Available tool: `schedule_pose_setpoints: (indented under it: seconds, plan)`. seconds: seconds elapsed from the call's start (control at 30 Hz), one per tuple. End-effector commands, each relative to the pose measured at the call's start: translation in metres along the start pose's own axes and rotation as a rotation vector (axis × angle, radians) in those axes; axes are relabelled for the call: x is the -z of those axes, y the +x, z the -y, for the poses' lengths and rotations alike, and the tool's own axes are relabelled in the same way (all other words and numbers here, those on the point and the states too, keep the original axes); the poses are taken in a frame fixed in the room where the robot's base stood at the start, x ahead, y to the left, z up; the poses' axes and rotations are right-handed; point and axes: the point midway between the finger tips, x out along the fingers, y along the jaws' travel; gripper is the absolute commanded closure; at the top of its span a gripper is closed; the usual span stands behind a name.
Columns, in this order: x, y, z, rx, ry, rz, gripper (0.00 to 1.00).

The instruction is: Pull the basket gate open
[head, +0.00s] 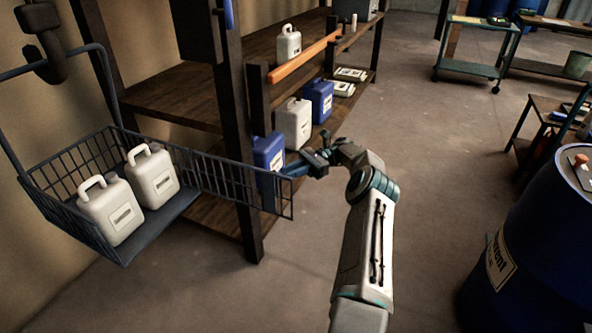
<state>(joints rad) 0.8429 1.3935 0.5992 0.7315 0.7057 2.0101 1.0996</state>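A dark wire basket (55,212) hangs at the left from a bent bar. Its front right side is open, showing the edge of its floor. The barred gate (232,183) stands swung out to the right, past the basket floor and in front of a dark post. A blue upright piece (267,192) shows near the gate's free end; I cannot tell whether it is a handle. My gripper (293,170) is at the top of that free end, pointing left. Its fingertips are small and partly overlap the blue shapes behind, so grip or contact is unclear.
Two white canisters (112,208) (153,174) stand in the basket. A wooden shelf rack (165,92) holds white and blue canisters behind the gate. A blue drum (535,255) stands at the lower right. The floor (425,130) beyond my arm is clear.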

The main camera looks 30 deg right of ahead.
Motion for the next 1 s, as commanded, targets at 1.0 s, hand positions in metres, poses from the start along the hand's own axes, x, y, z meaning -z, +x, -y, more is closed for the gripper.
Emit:
schedule_pose_setpoints:
  seconds: [1.0]
  plan:
    - [-0.001, -0.016, -0.002, 0.017, 0.0, -0.002, 0.81]
